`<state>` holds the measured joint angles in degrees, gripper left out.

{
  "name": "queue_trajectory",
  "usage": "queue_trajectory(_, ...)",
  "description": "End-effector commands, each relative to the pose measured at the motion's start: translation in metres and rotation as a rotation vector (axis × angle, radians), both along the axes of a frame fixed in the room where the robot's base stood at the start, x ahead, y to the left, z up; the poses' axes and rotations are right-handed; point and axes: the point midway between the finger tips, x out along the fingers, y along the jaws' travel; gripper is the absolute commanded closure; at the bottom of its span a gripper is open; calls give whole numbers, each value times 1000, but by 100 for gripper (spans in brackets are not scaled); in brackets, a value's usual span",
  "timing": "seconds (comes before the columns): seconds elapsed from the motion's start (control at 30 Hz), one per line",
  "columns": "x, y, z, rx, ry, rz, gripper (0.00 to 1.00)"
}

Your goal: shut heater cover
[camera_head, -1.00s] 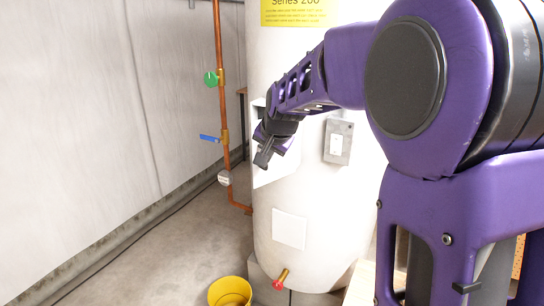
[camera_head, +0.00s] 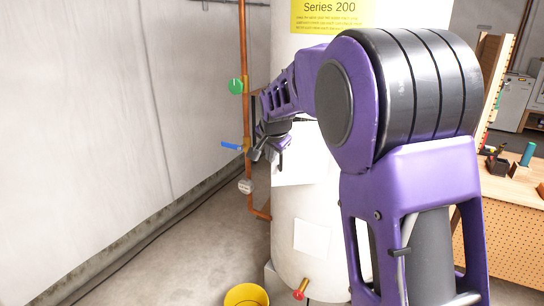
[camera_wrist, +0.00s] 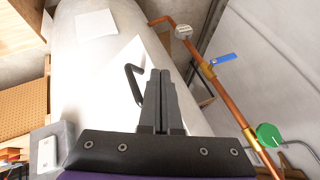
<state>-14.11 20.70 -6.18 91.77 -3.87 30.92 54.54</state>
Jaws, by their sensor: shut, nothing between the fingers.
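The white heater tank (camera_head: 320,205) stands in the middle of the head view, partly hidden by my arm. Its white cover (camera_head: 292,174) shows below my gripper (camera_head: 266,154), at the tank's left side. In the wrist view the cover (camera_wrist: 108,72) is a bright white panel with a black bar handle (camera_wrist: 134,84). My gripper (camera_wrist: 160,74) is shut and empty, with its fingers just right of the handle. I cannot tell whether they touch it. How far the cover stands open is hard to tell.
A copper pipe (camera_head: 244,60) with a green valve handle (camera_head: 236,86) and a blue lever (camera_head: 231,146) runs left of the tank, close to my gripper. A yellow bucket (camera_head: 246,296) is on the floor. A workbench (camera_head: 512,185) stands at the right.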

Motion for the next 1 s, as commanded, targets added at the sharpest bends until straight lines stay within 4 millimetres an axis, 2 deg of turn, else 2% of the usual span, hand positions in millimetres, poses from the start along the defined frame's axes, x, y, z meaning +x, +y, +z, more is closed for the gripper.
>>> queue_trajectory(1.0, 18, 2, 0, 0, 0, -148, 100)
